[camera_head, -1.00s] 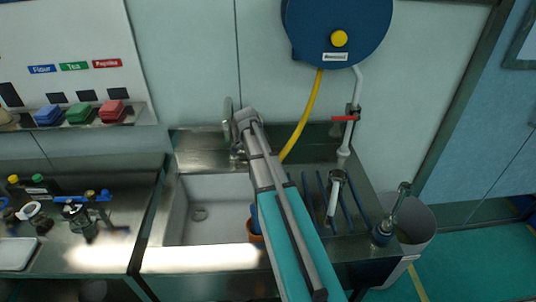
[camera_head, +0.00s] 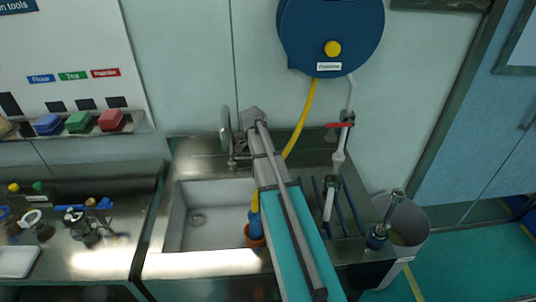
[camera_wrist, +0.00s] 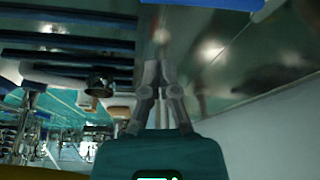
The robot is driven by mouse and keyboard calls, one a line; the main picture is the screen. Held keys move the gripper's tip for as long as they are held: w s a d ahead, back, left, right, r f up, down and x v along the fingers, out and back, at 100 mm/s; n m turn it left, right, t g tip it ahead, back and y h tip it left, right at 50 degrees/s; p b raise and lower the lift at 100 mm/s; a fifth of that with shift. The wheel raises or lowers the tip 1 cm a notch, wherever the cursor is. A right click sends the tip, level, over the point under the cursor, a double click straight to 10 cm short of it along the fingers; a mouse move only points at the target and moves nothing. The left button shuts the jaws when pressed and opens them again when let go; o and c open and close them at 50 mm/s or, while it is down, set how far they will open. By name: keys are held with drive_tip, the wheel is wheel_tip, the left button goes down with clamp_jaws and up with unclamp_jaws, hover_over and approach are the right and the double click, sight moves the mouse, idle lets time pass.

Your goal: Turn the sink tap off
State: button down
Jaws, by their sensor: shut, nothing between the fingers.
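The sink tap (camera_head: 226,138) stands at the back edge of the steel sink counter in the head view, with a tall curved spout. Whether water runs from it I cannot make out. The white sink basin (camera_head: 187,230) is below it, with a round drain. My gripper (camera_head: 253,116) is just to the right of the tap, at the end of my arm, with a small gap showing between them. In the wrist view my gripper (camera_wrist: 160,68) has its fingertips together, with nothing between them. The tap is not recognisable in the wrist view.
A blue hose reel (camera_head: 331,35) hangs on the wall, its yellow hose (camera_head: 303,122) passing behind my arm. A pipe with a red-handled valve (camera_head: 341,124) is to the right. A grey bin (camera_head: 410,228) stands at right.

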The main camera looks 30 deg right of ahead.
drive_tip(key=p+v, duration=0.6)
drive_tip(key=v, duration=0.1)
drive_tip(key=shift+w+r, duration=0.15)
drive_tip(key=shift+w, duration=0.15)
drive_tip(key=shift+s, duration=0.1)
idle(0.6)
